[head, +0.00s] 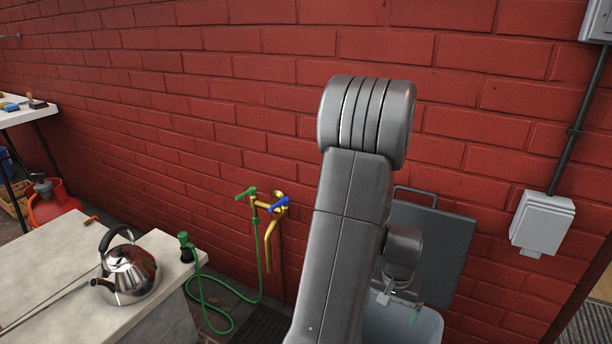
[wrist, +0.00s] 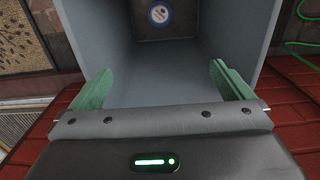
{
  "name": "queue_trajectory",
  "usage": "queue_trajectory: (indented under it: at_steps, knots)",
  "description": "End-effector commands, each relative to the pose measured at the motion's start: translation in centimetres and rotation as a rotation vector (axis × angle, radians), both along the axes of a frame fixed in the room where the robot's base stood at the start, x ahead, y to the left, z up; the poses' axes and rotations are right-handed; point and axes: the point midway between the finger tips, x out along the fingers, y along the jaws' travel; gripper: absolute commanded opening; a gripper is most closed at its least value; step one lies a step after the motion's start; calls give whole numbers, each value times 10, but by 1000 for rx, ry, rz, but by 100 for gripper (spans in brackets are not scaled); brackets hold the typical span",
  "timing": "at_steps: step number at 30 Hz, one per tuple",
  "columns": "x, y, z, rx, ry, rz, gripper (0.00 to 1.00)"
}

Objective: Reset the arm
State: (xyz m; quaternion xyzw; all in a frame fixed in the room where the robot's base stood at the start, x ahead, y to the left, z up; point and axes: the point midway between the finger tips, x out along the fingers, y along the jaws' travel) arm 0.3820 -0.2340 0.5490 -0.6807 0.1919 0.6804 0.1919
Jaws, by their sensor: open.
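My arm rises through the middle of the head view and bends down on its right side. My gripper (wrist: 160,78) has two green fingers, spread wide apart with nothing between them in the wrist view. It points down into a blue-grey bin (wrist: 105,35), whose inner walls surround the space ahead of the fingers. In the head view, part of the gripper (head: 402,303) shows over the same bin (head: 408,328), partly hidden by my arm. A round white and blue item (wrist: 160,14) lies on the bin's dark floor.
A grey lid (head: 440,240) stands raised behind the bin, against the red brick wall (head: 450,60). A brass tap (head: 270,205) with a green hose (head: 200,290) is left of my arm. A steel kettle (head: 130,272) stands on the pale counter (head: 45,265).

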Motion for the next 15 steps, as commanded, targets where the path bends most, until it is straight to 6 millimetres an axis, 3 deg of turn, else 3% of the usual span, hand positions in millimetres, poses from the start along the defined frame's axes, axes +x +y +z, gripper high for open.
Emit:
queue_trajectory:
  at_steps: [1, 13, 14, 15]
  knots:
    - [-1, 0, -16, 2, 3, 0, 100]
    - [-1, 1, -96, 3, 4, 0, 100]
    - [-1, 1, -100, 2, 3, 0, 100]
    - [0, 0, -80, -1, -2, 0, 100]
